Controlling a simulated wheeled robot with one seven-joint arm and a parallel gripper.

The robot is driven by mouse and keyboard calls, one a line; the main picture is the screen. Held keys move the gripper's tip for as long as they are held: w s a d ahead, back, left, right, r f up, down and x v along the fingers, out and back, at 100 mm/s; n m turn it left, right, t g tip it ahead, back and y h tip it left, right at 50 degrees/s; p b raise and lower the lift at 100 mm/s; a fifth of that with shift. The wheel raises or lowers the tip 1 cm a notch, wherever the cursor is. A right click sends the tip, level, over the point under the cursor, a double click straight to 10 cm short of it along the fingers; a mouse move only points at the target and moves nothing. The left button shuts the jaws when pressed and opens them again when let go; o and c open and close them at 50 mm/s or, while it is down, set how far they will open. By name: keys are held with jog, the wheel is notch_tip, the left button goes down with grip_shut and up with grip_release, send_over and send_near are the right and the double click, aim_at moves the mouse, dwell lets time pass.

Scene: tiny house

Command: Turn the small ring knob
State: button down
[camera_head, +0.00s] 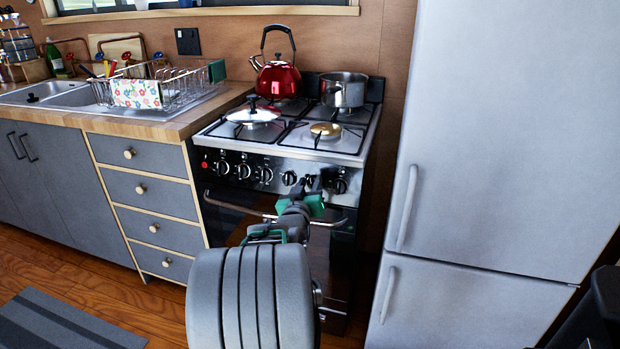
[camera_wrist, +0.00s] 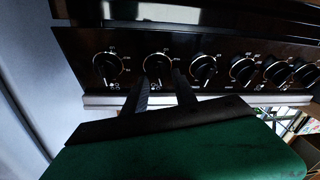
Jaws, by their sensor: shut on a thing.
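The stove (camera_head: 283,158) has a dark front panel with a row of several round knobs. My gripper (camera_head: 311,184) is at the right part of that row in the head view. In the wrist view, my gripper's (camera_wrist: 162,78) two dark fingers are on either side of one knob (camera_wrist: 158,64), the second from the left there, and are shut on it. The small marks around the knobs are too blurred to read.
The oven handle (camera_head: 225,205) runs below the knobs. The fridge (camera_head: 490,140) is close on the right. Drawers (camera_head: 150,190) stand at left, with open floor before them.

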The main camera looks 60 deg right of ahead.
jog(key=n+t+p, duration=0.1)
jog(key=n+p, duration=0.1)
jog(key=n, duration=0.1)
jog(key=shift+r+y, duration=0.2)
jog(key=shift+y, duration=0.1)
jog(key=shift+f+n+t+y+p, duration=0.15)
jog(key=shift+n+t+y+p, duration=0.2)
jog(key=shift+n+p, duration=0.6)
jog(key=n, duration=0.2)
jog(key=n+t+y, duration=0.1)
jog(key=n, duration=0.1)
jog(key=shift+f+n+b, duration=0.2)
jog(key=shift+n+b, duration=0.05)
jog(key=shift+b, duration=0.15)
jog(key=shift+w+a+n+y+b, duration=0.1)
jog(key=shift+n+y+b, duration=0.3)
jog(key=shift+n, duration=0.8)
jog(key=c, duration=1)
grip_release()
